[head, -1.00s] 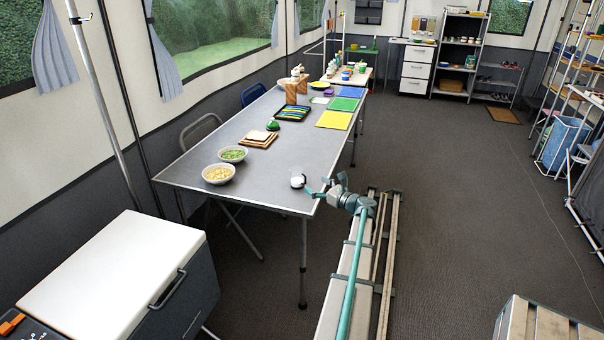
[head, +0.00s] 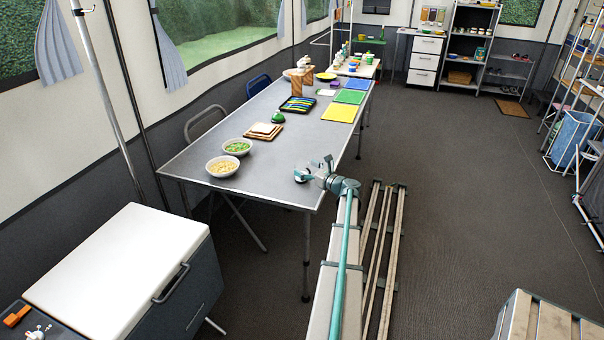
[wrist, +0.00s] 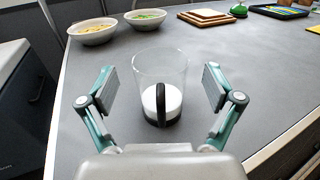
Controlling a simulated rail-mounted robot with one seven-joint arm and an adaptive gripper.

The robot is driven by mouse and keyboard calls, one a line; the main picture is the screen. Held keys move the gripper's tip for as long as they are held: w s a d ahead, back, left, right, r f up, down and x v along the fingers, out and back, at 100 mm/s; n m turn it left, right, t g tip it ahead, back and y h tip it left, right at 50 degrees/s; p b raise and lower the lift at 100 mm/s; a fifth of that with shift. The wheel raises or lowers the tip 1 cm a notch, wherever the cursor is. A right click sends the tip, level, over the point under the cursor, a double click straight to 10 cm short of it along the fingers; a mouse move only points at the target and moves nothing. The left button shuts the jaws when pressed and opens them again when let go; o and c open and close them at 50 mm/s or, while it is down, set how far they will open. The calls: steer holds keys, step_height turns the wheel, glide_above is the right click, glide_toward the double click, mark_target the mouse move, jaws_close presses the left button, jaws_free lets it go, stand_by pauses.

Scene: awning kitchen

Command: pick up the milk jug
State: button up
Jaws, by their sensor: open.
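The milk jug is a clear glass jug (wrist: 160,75) with white milk in the bottom and a black handle facing me in the wrist view. It stands upright on the grey table (wrist: 225,75). My gripper (wrist: 170,82) is open, with one finger on each side of the jug, and neither finger is seen touching it. In the head view my gripper (head: 312,172) is at the table's near right edge and mostly hides the jug.
Two bowls of food (head: 222,166) (head: 238,147) stand left of the jug. Further back are bread on a wooden board (head: 263,131), a green item (head: 278,117), a dark tray (head: 298,104) and coloured mats (head: 340,112). The table between them is bare.

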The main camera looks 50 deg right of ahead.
steer(key=shift+w+d, duration=0.2)
steer(key=shift+w, duration=0.9)
steer(key=shift+c, duration=0.2)
steer(key=c, duration=1.4)
steer(key=shift+r, duration=0.3)
steer(key=shift+r, duration=1.1)
steer(key=shift+s+a+r+b, duration=0.25)
steer(key=shift+s+a+r, duration=1)
steer(key=shift+s+r, duration=0.6)
steer(key=shift+s+a+r+b, duration=0.2)
steer(key=shift+s+a+r, duration=1.2)
steer(key=shift+s, duration=0.7)
steer(key=shift+s+a+r+b, duration=0.25)
steer(key=shift+s+a+r, duration=0.8)
steer(key=shift+s+r, duration=0.9)
